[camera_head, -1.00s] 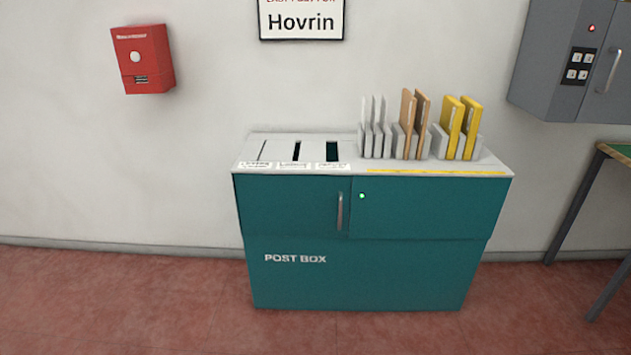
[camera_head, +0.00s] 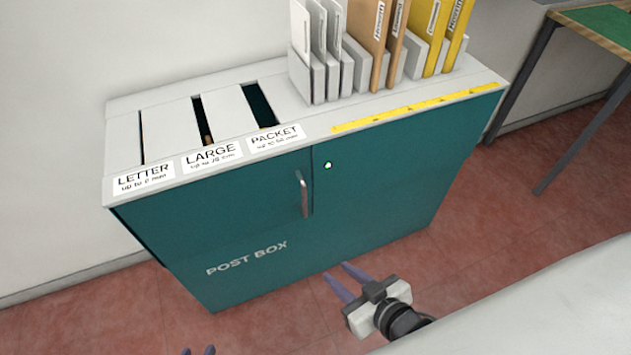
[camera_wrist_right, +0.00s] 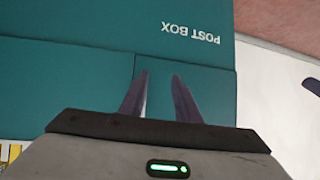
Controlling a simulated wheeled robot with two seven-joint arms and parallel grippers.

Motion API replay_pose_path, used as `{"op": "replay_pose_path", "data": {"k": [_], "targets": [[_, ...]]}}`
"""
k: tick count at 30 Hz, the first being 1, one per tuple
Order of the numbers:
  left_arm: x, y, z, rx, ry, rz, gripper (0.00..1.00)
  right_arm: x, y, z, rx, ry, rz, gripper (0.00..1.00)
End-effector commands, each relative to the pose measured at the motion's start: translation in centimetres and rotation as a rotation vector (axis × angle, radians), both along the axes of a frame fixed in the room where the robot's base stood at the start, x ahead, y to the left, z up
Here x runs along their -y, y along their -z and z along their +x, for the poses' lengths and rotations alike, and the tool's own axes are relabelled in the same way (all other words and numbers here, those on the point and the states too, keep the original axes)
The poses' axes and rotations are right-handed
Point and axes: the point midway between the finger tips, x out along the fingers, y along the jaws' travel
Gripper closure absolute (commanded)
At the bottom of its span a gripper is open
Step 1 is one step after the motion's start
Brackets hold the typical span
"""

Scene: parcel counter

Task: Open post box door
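The teal post box (camera_head: 400,180) stands against the wall, with its left door (camera_head: 225,200) shut. A vertical metal handle (camera_head: 304,193) sits near that door's right edge. A small green light (camera_head: 327,166) glows just right of the handle. My right gripper (camera_head: 347,281) is open and empty, below and right of the handle and apart from it. In the right wrist view its fingers (camera_wrist_right: 160,76) point at the teal front, and the handle is not visible there.
The box top has slots labelled letter, large and packet (camera_head: 275,137). Upright grey, brown and yellow envelopes (camera_head: 375,45) stand in racks on it. A green-topped table (camera_head: 605,25) stands at right. A pale surface (camera_head: 530,300) fills the lower right. Red floor (camera_head: 90,320) is clear at left.

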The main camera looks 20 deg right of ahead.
Motion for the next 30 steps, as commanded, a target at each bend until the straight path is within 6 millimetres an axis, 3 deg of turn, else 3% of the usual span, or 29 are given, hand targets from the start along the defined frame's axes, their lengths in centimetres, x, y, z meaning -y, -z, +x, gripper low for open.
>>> {"op": "replay_pose_path", "data": {"k": [1, 6, 9, 14, 30], "targets": [[0.3, 2.9, -0.1, -0.002, 0.004, -0.003, 0.69, 0.3, 1.4, 2.6, 0.099, 0.003, 0.009, 0.71], [1.0, 5.4, -0.5, -0.009, 0.018, -0.014, 0.69, 0.9, -1.0, 8.4, 0.401, 0.004, 0.052, 0.71], [1.1, 6.2, -0.5, -0.010, 0.021, -0.013, 0.69, 1.2, -2.5, 10.0, 0.513, -0.003, 0.068, 0.71], [1.2, 5.7, -0.1, 0.001, 0.024, -0.013, 0.69, 1.2, -3.8, 11.5, 0.578, -0.007, 0.080, 0.71], [1.0, 6.5, 0.1, 0.007, 0.026, -0.013, 0.69, -0.9, -3.9, 19.8, 0.574, -0.008, 0.080, 0.71]]}}
